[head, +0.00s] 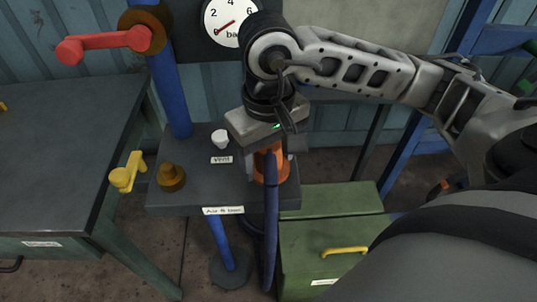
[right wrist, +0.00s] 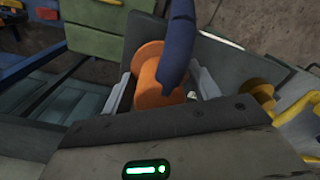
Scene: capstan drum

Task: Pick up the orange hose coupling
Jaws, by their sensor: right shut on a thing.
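The orange hose coupling (head: 264,168) stands on the right part of the small dark shelf (head: 185,205) in the head view. A dark blue hose (head: 271,220) runs from it and hangs down past the shelf's front edge. My right gripper (head: 268,146) is above the coupling, pointing down, shut on it. In the right wrist view the orange coupling (right wrist: 148,68) sits between the two grey fingers, with the blue hose (right wrist: 179,45) crossing in front. I cannot tell whether the coupling's base touches the shelf. My left gripper is not in view.
A white "Vent" knob (head: 220,138), a brass fitting (head: 171,177) and a yellow valve handle (head: 127,172) are left of the coupling. A blue post (head: 170,95) with a red lever (head: 98,43) rises behind. A green box (head: 325,245) stands below right.

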